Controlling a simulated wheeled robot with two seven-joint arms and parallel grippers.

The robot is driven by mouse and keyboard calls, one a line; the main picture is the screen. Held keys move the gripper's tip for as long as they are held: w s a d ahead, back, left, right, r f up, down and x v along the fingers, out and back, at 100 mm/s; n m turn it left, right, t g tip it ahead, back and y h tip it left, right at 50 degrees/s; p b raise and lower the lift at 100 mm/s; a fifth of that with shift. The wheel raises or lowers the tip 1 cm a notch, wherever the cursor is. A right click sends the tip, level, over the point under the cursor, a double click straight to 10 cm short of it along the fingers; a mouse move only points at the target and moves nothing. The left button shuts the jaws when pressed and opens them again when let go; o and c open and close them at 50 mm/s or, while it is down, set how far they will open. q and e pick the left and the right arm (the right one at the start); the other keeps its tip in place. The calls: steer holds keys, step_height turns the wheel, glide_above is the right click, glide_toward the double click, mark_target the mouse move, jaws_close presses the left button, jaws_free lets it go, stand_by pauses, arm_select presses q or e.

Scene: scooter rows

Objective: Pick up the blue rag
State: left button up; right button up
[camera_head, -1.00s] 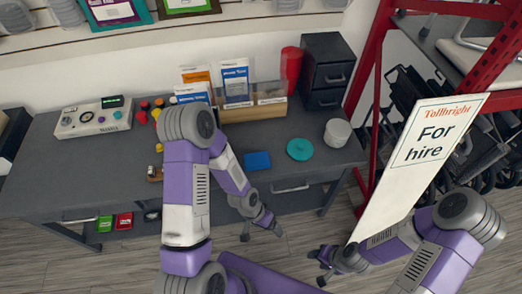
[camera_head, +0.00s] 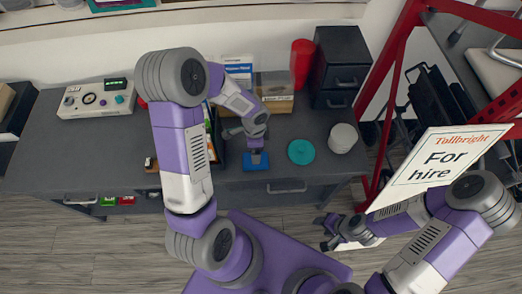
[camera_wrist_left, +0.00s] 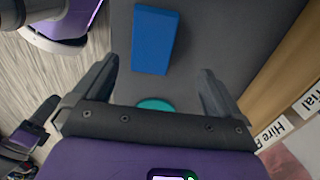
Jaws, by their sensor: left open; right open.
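The blue rag (camera_head: 256,165) lies as a flat folded rectangle near the front edge of the dark grey desk (camera_head: 60,150). My left gripper (camera_head: 246,142) is over the desk close to the rag, partly covering it in the head view. In the left wrist view, the rag (camera_wrist_left: 153,40) lies beyond the spread fingers of the left gripper (camera_wrist_left: 160,82), with nothing between them. My right gripper (camera_head: 327,232) is open and empty, off the desk at the lower right.
A teal disc (camera_head: 301,152) and a white pot (camera_head: 343,138) are right of the rag. A red cylinder (camera_head: 302,63) and dark drawers (camera_head: 340,60) stand behind. A "For hire" sign (camera_head: 435,165) is at the right. The desk's left front is clear.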

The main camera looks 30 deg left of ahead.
arm_select(q)
steer(key=f+b, duration=0.1)
steer(key=f, duration=0.1)
steer(key=s+f, duration=0.1)
steer(key=f, duration=0.1)
steer(key=f+b, duration=0.1)
steer(key=f, duration=0.2)
steer(key=shift+s+d+b, duration=0.15)
steer(key=shift+d+b, duration=0.1)
steer(key=shift+b, duration=0.05)
steer(key=c, duration=1.1)
steer(key=shift+r, duration=0.15)
step_height(320, 180, up, 10)
steer(key=p, duration=0.3)
steer(key=shift+p, duration=0.35)
